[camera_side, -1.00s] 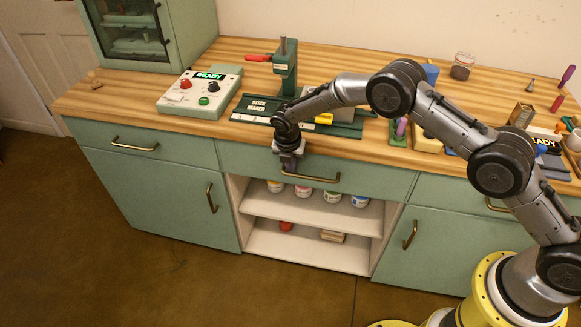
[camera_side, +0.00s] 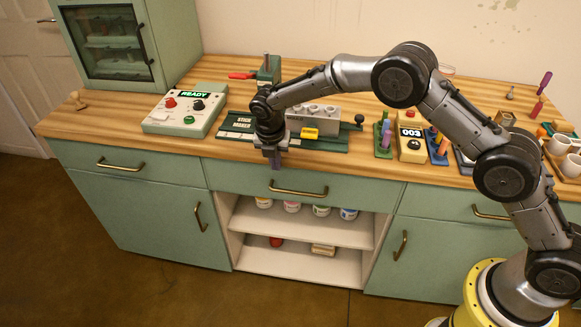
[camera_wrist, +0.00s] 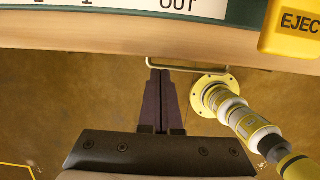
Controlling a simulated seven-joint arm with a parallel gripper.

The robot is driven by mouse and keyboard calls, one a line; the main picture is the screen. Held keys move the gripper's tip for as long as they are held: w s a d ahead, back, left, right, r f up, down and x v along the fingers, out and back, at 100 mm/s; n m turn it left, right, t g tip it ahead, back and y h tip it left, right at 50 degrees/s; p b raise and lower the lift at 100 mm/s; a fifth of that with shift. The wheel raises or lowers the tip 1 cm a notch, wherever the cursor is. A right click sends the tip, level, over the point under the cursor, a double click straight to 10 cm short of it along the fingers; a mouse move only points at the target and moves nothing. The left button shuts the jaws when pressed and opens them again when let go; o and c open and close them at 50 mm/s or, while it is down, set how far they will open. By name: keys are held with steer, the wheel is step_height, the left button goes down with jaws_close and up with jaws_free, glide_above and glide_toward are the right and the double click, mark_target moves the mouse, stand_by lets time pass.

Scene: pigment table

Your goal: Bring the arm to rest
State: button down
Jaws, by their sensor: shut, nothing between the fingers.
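My gripper (camera_side: 275,161) hangs over the front edge of the wooden counter (camera_side: 340,161), above the drawer with a brass handle (camera_side: 298,190). It points down, and its fingers are closed together and empty. In the wrist view, the gripper fingers (camera_wrist: 160,80) lie side by side with the drawer handle (camera_wrist: 190,66) beyond their tips. My arm arches across the right half of the side view, over the counter.
A control box reading READY (camera_side: 186,112) is to the left. A yellow device reading 003 (camera_side: 411,145) and cups (camera_side: 558,144) are to the right. Jars (camera_side: 320,211) stand on the open shelf below.

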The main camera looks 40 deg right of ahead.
steer(key=s+d+r+m, duration=0.3)
steer(key=s+r+m, duration=0.15)
steer(key=r, duration=0.25)
steer(key=s+d+r+m+t+y, duration=0.1)
steer(key=s+d+r+m, duration=0.25)
steer(key=s+r, duration=0.35)
steer(key=s+d+r+m, duration=0.3)
steer(key=s+r+m, duration=0.1)
steer(key=r, duration=0.4)
steer(key=s+d+m+t, duration=0.1)
steer(key=s+d+m, duration=0.1)
steer(key=s+m, duration=0.5)
steer(key=s+d+r+m+t+y, duration=0.1)
steer(key=s+d+m, duration=0.2)
steer(key=s+m, duration=0.5)
steer(key=s, duration=1)
steer(key=shift+s+t, duration=0.15)
steer(key=shift+t, duration=0.15)
